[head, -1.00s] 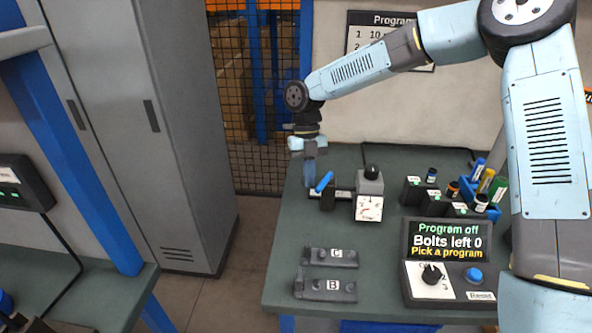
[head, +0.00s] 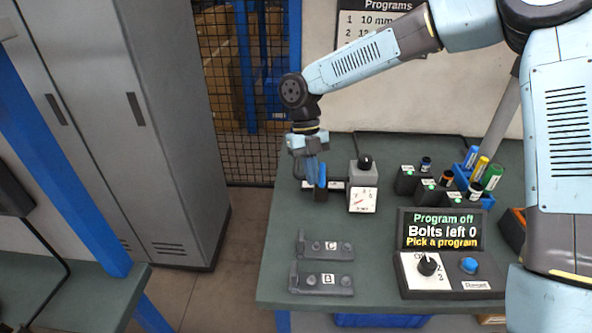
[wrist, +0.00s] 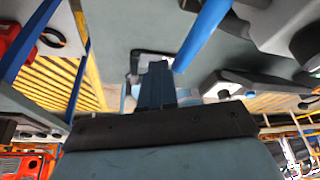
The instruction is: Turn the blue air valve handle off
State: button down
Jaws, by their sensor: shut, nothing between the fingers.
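The blue air valve handle (head: 322,175) stands nearly upright in the picture, across the dark air line at the left of the regulator. My gripper (head: 311,178) points down at the left of the handle, very close to it. I cannot tell whether they touch. Its fingers are shut with nothing between them. In the wrist view the shut fingers (wrist: 155,85) show in the middle, and the blue handle (wrist: 203,35) runs slanted just to their right. The grey regulator with a white gauge (head: 363,199) stands to the right of the valve. The valve body is partly hidden by my gripper.
Holders C (head: 325,246) and B (head: 322,280) lie in front of the valve on the green bench (head: 275,270). A program panel (head: 443,250) stands front right. Several black sockets stands and coloured markers (head: 480,170) are behind it. A grey cabinet (head: 130,120) is at left.

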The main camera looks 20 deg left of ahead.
dwell(0.3)
jog(key=shift+a, duration=0.1)
jog(key=s+a+r, duration=0.1)
jog(key=a+r, duration=0.6)
jog(key=r, duration=0.2)
jog(key=shift+s+a, duration=0.15)
jog(key=shift+s, duration=0.25)
jog(key=shift+r, duration=0.1)
